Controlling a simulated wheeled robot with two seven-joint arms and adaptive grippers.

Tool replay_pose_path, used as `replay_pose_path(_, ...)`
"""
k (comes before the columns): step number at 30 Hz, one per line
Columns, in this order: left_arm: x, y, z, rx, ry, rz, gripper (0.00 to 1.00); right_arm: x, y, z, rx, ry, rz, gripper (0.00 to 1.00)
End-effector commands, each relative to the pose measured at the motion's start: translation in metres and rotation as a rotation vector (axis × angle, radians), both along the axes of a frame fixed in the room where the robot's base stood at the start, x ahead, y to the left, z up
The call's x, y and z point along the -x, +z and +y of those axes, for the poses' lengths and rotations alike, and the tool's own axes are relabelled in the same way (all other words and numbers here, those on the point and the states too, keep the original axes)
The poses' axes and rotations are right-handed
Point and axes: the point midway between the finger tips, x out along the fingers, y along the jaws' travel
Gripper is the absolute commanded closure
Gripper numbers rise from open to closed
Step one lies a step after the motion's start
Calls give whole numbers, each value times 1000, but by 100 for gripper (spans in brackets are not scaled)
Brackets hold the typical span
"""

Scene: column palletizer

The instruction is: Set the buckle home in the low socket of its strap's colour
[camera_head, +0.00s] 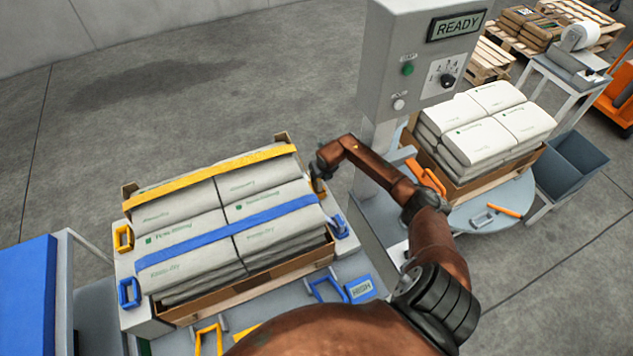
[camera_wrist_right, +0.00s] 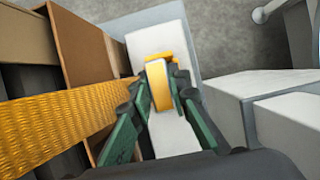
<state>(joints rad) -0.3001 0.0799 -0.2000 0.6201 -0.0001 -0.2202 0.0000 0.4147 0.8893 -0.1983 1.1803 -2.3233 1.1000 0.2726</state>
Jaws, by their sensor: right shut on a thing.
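My right gripper (camera_head: 318,172) is at the back right corner of the sack load. In the right wrist view the green fingers of my right gripper (camera_wrist_right: 163,100) are closed on a yellow buckle (camera_wrist_right: 160,88), above a pale block (camera_wrist_right: 172,138). An orange-yellow part shows just beyond the buckle; whether it is a socket, and whether they touch, I cannot tell. The yellow strap (camera_head: 212,176) runs over the back sacks and shows in the wrist view (camera_wrist_right: 70,122). The blue strap (camera_head: 228,231) lies over the front sacks. My left gripper is out of view.
Yellow (camera_head: 122,238) and blue (camera_head: 129,293) fittings sit left of the load. In front are a blue frame (camera_head: 327,289), a "HIGH" label (camera_head: 361,289) and a yellow frame (camera_head: 208,340). The grey READY column (camera_head: 415,75) stands close to my right arm.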

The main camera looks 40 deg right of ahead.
Motion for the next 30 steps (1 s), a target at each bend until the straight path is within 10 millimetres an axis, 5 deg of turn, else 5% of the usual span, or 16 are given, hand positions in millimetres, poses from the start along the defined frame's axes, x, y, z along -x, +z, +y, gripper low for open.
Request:
replay_pose_path(5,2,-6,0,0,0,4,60,1,-27,1,-3,-1,2,100)
replay_pose_path(16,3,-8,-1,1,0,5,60,0,-30,0,-1,-1,1,100)
replay_pose_path(17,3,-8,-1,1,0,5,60,1,-30,0,-1,-1,2,82)
replay_pose_path(18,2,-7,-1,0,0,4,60,1,-29,0,-1,-1,2,79)
replay_pose_path(24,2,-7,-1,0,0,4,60,1,-29,0,-1,-1,2,66)
replay_pose_path(30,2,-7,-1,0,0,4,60,1,-29,0,-1,-1,2,66)
